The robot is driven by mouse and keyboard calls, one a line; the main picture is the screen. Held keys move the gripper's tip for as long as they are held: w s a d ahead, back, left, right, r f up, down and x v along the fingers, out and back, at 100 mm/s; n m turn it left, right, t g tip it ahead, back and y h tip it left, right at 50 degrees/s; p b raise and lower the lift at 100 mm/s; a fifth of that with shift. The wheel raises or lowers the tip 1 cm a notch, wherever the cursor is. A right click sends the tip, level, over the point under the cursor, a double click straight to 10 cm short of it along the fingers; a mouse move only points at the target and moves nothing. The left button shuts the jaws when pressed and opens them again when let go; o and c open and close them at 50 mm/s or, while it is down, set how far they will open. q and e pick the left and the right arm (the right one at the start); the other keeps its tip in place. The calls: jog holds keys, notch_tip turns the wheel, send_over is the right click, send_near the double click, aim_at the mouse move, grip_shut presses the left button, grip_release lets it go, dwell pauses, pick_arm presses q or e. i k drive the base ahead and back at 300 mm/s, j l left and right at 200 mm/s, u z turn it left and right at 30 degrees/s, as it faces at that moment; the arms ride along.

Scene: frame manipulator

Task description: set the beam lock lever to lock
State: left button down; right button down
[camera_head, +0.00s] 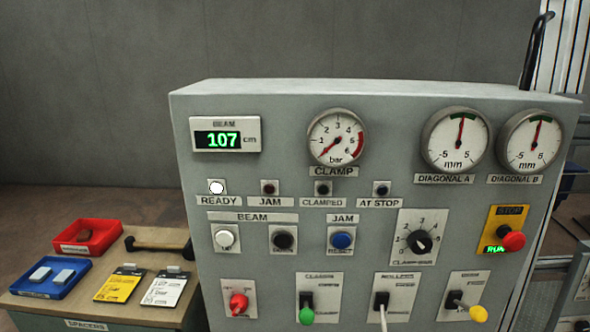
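The grey control panel (300,190) fills the middle and right of the head view. Its bottom row holds a red handle (238,303), a green-tipped lever (306,312), a white lever (382,306) and a yellow-tipped lever (477,313). The green one hangs downward under a label that seems to read CLAMPS; the white one points down under ROLLERS. The yellow one points right and slightly down. The labels at the red and yellow handles are too small to read, so I cannot tell which is the beam lock lever. Neither gripper is in view.
The beam display (225,138) reads 107 cm and the READY lamp (217,187) is lit white. A red stop button (513,241) sits at the right.

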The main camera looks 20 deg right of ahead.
aim_at(478, 313)
jog(key=z, duration=1.75)
